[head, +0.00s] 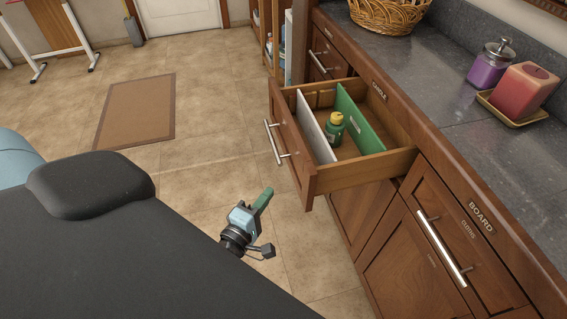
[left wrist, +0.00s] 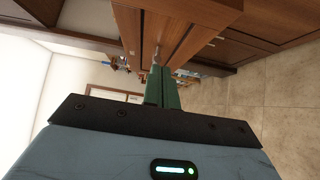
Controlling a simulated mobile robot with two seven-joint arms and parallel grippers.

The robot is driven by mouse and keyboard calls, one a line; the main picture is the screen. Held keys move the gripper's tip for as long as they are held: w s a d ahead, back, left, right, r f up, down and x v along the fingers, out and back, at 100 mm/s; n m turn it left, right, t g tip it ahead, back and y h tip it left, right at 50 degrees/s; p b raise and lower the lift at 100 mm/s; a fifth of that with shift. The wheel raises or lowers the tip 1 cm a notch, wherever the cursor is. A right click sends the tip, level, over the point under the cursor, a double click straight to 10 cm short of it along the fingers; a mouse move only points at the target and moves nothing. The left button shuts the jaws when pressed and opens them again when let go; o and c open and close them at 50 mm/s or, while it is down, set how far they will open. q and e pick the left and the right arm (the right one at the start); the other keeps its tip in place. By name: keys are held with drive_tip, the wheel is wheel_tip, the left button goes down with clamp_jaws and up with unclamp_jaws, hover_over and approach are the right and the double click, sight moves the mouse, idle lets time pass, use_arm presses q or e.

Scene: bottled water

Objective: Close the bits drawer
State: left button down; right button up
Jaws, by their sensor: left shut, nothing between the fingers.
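One wooden drawer (head: 306,158) stands pulled out from the counter front in the head view. Its front with a silver bar handle (head: 276,143) faces left. Inside are a white divider, a green divider (head: 357,118) and a small green bottle with a yellow cap (head: 335,128). I cannot read a "bits" label on it. My left gripper (head: 265,198) is shut and empty, in the air left of the drawer front and apart from it. In the left wrist view its green fingers (left wrist: 162,88) are together, pointing towards wooden fronts (left wrist: 180,25).
The counter (head: 440,80) carries a basket (head: 388,14), a purple jar (head: 490,67) and a red candle (head: 523,90) on a tray. A shut drawer (head: 455,235) is to the right, below a "BOARD" label. Tiled floor (head: 200,185) left of the drawer is clear.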

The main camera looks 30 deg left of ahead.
sight(294, 161)
use_arm(q)
drive_tip(key=w, duration=0.9)
drive_tip(key=shift+w+a+p, duration=0.35)
drive_tip(key=shift+w, duration=0.05)
use_arm(e)
drive_tip(key=shift+d+r, duration=0.1)
drive_tip(key=shift+r, duration=0.15)
use_arm(q)
drive_tip(key=shift+d, duration=0.15)
use_arm(e)
drive_tip(key=shift+w, duration=0.1)
